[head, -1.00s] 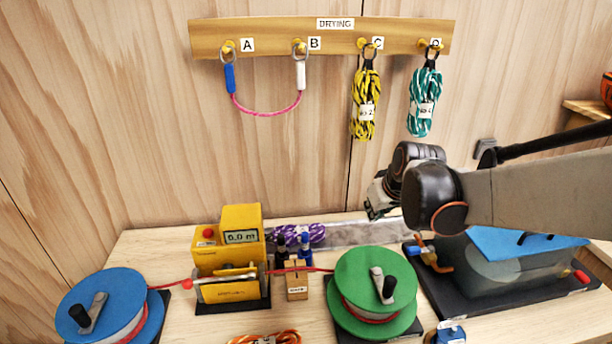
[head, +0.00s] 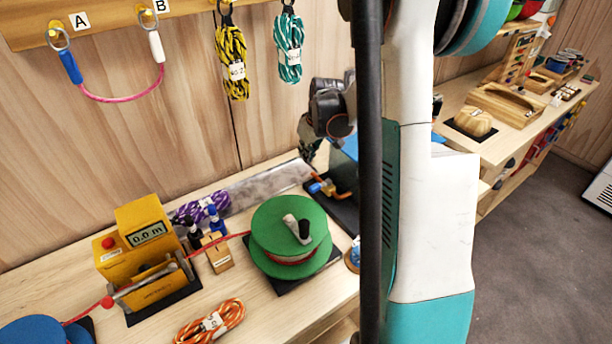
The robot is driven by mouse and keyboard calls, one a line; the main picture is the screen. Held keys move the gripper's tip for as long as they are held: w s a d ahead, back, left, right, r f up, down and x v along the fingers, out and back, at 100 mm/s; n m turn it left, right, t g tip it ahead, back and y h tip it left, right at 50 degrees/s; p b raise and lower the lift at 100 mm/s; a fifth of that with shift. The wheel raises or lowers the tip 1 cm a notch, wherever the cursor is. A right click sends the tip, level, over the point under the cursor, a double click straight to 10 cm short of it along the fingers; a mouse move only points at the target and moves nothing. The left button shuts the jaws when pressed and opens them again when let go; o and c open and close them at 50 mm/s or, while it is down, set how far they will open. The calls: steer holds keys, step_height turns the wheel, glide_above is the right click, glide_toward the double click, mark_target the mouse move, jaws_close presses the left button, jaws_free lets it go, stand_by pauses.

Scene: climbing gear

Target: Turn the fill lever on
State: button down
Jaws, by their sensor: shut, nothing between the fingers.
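The wash tank, a grey box with a blue top (head: 345,150), stands on a dark base at the back of the bench, mostly hidden behind my arm and column. An orange bent fitting with a small blue part (head: 325,187), which looks like the fill lever, sticks out at its left end. Its exact setting is too small to tell. My gripper (head: 308,150) is shut and empty. It points down just above and left of the fitting, apparently apart from it.
A green reel (head: 290,235) and a yellow meter (head: 145,250) reading 0.0 m stand on the bench. An orange rope bundle (head: 210,322) lies in front. Ropes hang from the drying rail (head: 100,15). Another bench (head: 520,140) with wooden trays is at right.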

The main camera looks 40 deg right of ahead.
mark_target(321, 186)
step_height(321, 186, down, 9)
steer(key=b, duration=0.2)
steer(key=shift+s+f, duration=0.15)
steer(key=shift+s, duration=0.2)
stand_by(0.5)
